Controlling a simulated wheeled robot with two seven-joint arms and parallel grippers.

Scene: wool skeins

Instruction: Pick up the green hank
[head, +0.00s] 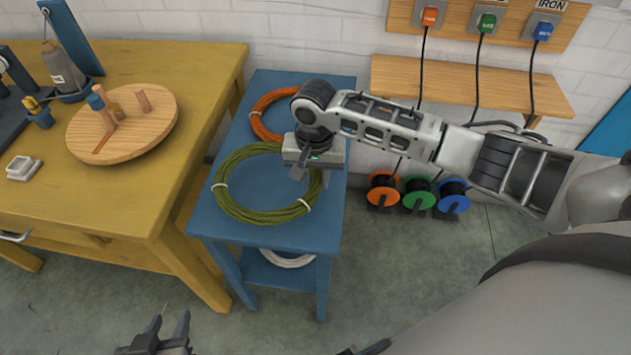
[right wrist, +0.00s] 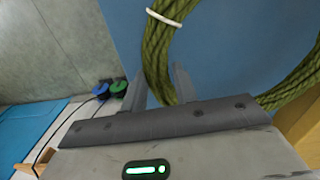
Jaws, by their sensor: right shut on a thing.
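The green hank (head: 233,203) is a large olive-green ring with white ties, at the blue stand's top (head: 318,236). I cannot tell whether it is lifted at all. My right gripper (head: 301,174) is over the ring's right side and shut on it. In the right wrist view a strand of the green hank (right wrist: 156,55) runs between the two fingers of my right gripper (right wrist: 160,88). Part of the ring is hidden under the gripper in the head view. My left gripper (head: 168,328) is low at the bottom edge, its fingers apart and empty, away from the stand.
An orange hank (head: 259,122) lies behind the green one, partly hidden by my right arm. A pale hank (head: 287,261) is on the stand's lower shelf. A yellow bench (head: 60,215) with a round wooden board (head: 150,130) stands left. Coloured spools (head: 418,193) are at the wall, right.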

